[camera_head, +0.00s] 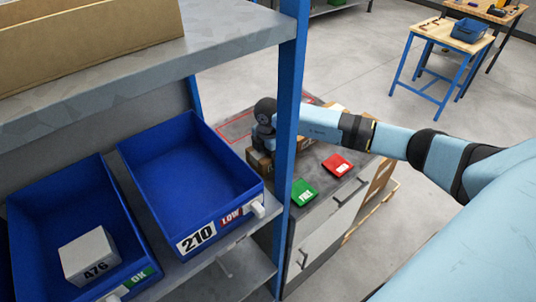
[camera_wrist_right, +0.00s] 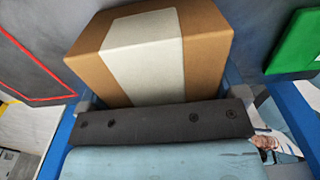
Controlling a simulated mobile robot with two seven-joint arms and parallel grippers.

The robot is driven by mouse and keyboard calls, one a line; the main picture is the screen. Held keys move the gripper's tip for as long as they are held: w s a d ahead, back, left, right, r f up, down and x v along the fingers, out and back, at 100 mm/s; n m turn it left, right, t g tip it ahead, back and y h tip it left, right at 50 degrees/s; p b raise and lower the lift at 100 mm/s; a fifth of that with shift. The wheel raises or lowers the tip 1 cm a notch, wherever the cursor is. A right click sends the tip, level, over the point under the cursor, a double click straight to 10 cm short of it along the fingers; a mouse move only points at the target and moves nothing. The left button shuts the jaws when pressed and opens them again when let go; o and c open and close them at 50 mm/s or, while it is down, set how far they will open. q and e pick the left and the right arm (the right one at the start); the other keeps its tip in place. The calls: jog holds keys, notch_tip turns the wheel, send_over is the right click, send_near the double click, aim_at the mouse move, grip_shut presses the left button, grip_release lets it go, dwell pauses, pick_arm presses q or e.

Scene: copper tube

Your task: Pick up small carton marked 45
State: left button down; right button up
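A brown carton (camera_wrist_right: 205,50) with a pale tape strip fills the upper middle of the right wrist view, close against the dark bar of my right gripper (camera_wrist_right: 163,100). Grey finger parts show near its left and right lower corners. I cannot tell whether they press on it. In the head view my right gripper (camera_head: 265,122) is over the grey worktop, with brown carton surfaces (camera_head: 261,163) just below and beside it. Its fingertips are hidden there. No mark 45 is legible. My left gripper is not in view.
A blue shelf post (camera_head: 290,100) stands just left of the worktop. Blue bins (camera_head: 185,165) sit on the shelf, one with a white box (camera_head: 90,256) marked 476. A green sign (camera_head: 304,193) and a red sign (camera_head: 337,165) lie on the worktop.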

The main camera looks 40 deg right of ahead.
jog(key=shift+c, duration=1.1)
